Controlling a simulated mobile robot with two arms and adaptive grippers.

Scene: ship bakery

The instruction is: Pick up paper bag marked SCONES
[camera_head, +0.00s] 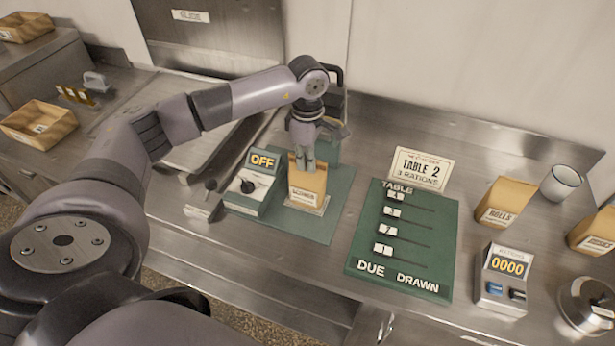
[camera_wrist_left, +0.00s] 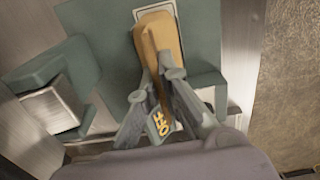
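An upright tan paper bag (camera_head: 307,182) with a white label stands on a pale plate on the green mat (camera_head: 330,222). Its label is too small to read for sure. My left gripper (camera_head: 304,164) is over it from above, fingers pointing down at its top. In the left wrist view the fingers (camera_wrist_left: 156,86) lean inward, with the narrow top of the bag (camera_wrist_left: 160,40) between them, and look closed on it. The bag still seems to rest on its plate. My right gripper is not in view.
A switch box reading OFF (camera_head: 252,187) stands close left of the bag.

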